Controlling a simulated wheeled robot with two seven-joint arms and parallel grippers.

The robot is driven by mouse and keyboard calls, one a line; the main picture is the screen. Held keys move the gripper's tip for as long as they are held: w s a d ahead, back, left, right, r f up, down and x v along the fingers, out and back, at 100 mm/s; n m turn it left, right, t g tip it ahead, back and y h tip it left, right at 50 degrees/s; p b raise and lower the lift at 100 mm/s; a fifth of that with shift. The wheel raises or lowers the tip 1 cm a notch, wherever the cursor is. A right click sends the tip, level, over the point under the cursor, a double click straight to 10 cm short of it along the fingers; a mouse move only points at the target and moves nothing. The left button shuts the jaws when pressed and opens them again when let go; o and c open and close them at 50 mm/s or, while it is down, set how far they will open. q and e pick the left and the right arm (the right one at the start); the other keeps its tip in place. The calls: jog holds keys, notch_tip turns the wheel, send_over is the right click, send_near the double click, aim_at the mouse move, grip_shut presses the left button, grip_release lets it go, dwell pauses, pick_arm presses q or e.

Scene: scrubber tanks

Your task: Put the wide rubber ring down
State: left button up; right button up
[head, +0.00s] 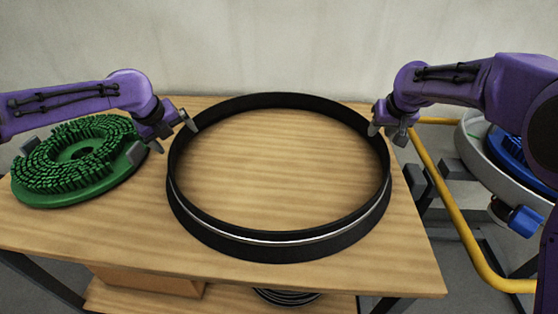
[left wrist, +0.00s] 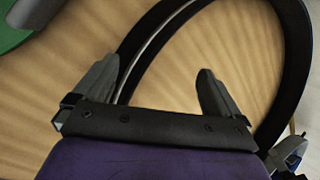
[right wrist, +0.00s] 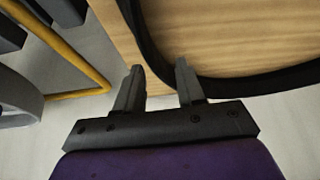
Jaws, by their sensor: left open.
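The wide rubber ring (head: 280,248) is a large black hoop with a pale line around its wall. It lies flat over the wooden table, and I see no gap under its front. My left gripper (head: 174,132) is open at the ring's left rim, with its fingers apart and the ring's wall (left wrist: 145,48) passing between them. My right gripper (head: 386,131) is at the right rear rim.
A round green brush (head: 75,165) stands on the table left of the ring, close to my left gripper. The bare table (head: 280,160) shows inside the ring. A yellow rail (head: 455,210) and a grey tank with blue parts (head: 478,145) are beyond the table's right edge.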

jog(key=o, duration=0.8)
pick_arm(q)
jog(key=v, duration=1.2)
jog(key=shift+d, duration=0.1)
jog(key=shift+f, duration=0.1)
pick_arm(e)
jog(key=v, duration=1.2)
jog(key=shift+s+d, duration=0.1)
